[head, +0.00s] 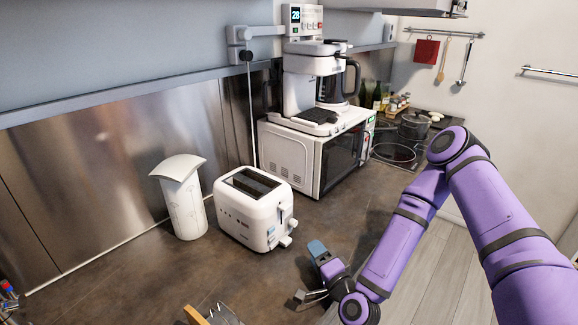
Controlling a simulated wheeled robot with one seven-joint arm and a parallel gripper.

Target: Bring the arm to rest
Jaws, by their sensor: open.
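My purple arm (398,240) comes in from the right edge, bends at an elbow high on the right and reaches down to the left over the counter. My gripper (308,297) is low in the middle of the head view, over the counter's front part. Its fingers point left; it is open, and I see nothing between them. Its height above the counter is hard to tell.
A white toaster (252,210) stands just left of my gripper, with a white canister (183,203) beyond it. A microwave (315,150) carries a coffee maker (312,85). A stovetop (396,152) with a pot is further back. Bare counter (185,278) lies at lower left.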

